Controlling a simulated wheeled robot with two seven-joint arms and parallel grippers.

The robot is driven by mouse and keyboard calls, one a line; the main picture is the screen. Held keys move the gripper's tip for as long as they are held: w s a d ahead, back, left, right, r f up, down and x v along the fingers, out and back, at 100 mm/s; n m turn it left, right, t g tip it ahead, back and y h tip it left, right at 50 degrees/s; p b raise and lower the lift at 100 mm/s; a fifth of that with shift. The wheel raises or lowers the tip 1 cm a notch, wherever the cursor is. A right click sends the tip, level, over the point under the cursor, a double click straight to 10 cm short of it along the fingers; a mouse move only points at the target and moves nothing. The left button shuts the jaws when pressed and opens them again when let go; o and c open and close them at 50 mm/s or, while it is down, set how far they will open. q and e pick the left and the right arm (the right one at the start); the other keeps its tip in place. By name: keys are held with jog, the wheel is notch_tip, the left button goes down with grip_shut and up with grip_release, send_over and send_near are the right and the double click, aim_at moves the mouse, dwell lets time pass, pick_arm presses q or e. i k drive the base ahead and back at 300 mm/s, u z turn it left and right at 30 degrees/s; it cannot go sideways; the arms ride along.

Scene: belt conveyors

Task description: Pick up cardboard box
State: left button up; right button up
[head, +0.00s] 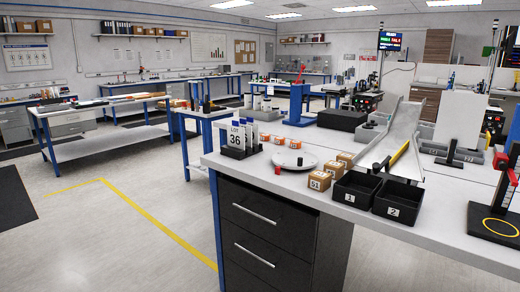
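Several small brown cardboard boxes stand in a short row on the white workbench (270,172). The nearest cardboard box (320,181) has a white number label, which seems to read 51. Behind it are a second box (331,168) and a third box (345,160), close together. The row is just left of a black bin marked 1 (357,188). Neither of my grippers is in the head view, so I cannot see whether they are open or shut.
A second black bin marked 2 (398,203) adjoins the first. A round white plate (294,160) with a red piece beside it lies left of the boxes. A sloping metal chute (395,135) is behind the bins.

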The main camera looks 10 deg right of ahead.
aim_at(346, 158)
jog(key=z, duration=0.45)
jog(key=k, duration=0.4)
jog(key=z, duration=0.8)
jog(key=i, duration=0.85)
jog(key=u, duration=0.7)
